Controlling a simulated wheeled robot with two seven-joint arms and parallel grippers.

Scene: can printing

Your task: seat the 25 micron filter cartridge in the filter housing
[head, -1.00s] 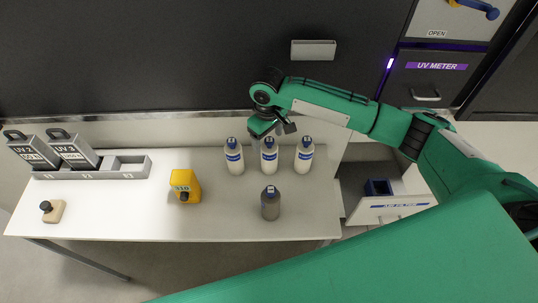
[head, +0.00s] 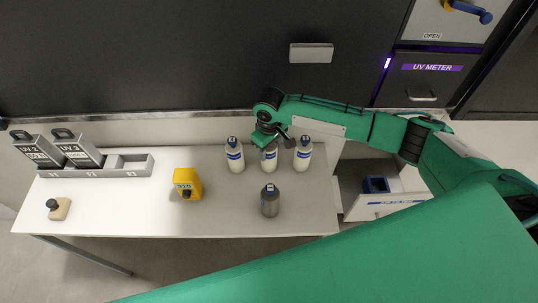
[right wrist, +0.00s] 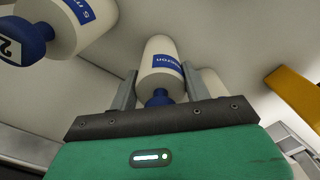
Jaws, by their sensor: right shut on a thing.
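Three white cartridges with blue caps and blue labels stand in a row on the white table: a left one (head: 235,157), a middle one (head: 270,161) and a right one (head: 303,157). My right gripper (head: 268,143) is shut on the middle cartridge near its cap. In the right wrist view that cartridge (right wrist: 161,65) sits between the two fingers (right wrist: 158,92), its label ending in "micron"; the number is hard to read. An open drawer (head: 376,209) at the right holds a dark blue square holder (head: 376,185), seemingly the filter housing. My left gripper is not in view.
A grey bottle (head: 270,203) stands in front of the row. A yellow block (head: 187,184), a grey rack (head: 138,171) with UV units and a beige block with a black knob (head: 59,208) stand further left. The neighbouring cartridges are close to my gripper.

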